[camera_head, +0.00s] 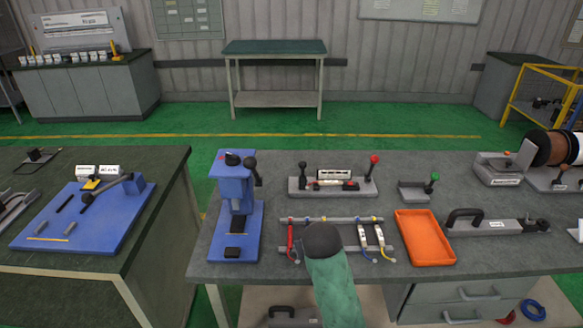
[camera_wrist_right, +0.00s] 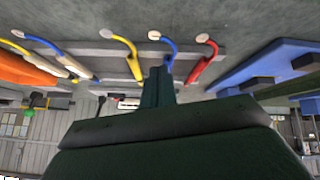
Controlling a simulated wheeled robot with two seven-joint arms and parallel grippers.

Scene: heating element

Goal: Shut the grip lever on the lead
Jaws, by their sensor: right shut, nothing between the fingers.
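My right arm reaches over the bench in the head view, and its dark wrist hides the fingers and the middle of the lead rack (camera_head: 345,220). In the right wrist view my right gripper (camera_wrist_right: 160,82) is shut and empty, in front of the rack. A red lead (camera_head: 290,238) hangs left of my wrist; two pale-sleeved leads (camera_head: 372,238) hang right of it. The wrist view also shows yellow (camera_wrist_right: 128,58) and blue (camera_wrist_right: 170,58) leads by the fingers. Upright levers include one with a red knob (camera_head: 374,160) and one with a green knob (camera_head: 434,178); which is the grip lever is unclear.
A blue press (camera_head: 236,205) stands left of the rack. A long grey fixture (camera_head: 330,188) lies behind it. An orange tray (camera_head: 424,238) and a black-handled grey fixture (camera_head: 497,227) lie to the right. Bare bench shows between the tray and the green-knobbed fixture.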

